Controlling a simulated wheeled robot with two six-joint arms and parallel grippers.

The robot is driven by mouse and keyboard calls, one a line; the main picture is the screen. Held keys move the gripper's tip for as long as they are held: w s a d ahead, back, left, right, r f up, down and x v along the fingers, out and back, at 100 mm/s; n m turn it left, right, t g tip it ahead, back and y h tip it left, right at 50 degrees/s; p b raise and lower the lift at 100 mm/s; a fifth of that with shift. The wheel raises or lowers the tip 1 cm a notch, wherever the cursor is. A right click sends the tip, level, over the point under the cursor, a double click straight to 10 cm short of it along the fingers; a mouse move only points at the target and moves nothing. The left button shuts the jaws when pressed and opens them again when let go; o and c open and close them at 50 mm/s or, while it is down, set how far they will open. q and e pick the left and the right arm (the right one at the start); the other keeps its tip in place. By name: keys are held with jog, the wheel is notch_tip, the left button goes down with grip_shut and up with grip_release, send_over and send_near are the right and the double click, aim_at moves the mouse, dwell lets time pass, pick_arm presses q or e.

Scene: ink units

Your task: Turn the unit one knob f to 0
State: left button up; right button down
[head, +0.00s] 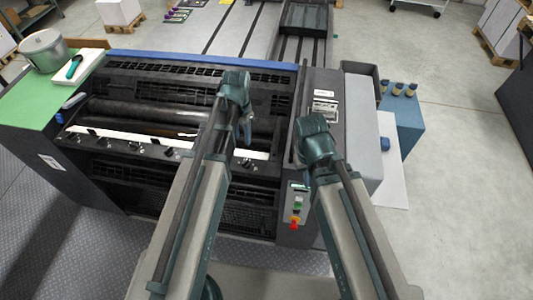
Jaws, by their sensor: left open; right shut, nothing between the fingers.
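The ink unit (125,108) is a dark open frame with a long black roller. A pale strip (115,136) runs along its front edge with a row of small dark knobs (168,152) just below it. Their letters and settings are too small to read, so I cannot tell which is knob f. My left gripper (243,132) is open and points down over the right end of the strip, which its arm partly hides. I cannot tell whether it touches a knob. My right gripper (302,155) is shut and empty beside the right-hand side panel, its fingertips mostly hidden.
A green side table (25,105) at the left holds a metal pot (43,50) and a teal-handled tool (74,66). A control panel (295,205) with a red button stands between my arms. Blue side table (405,115) with small jars is right.

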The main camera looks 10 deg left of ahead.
aim_at(245, 161)
pick_arm(q)
notch_tip(245, 161, down, 14)
jog(key=b, duration=1.4)
jog(key=shift+r, duration=0.1)
grip_shut()
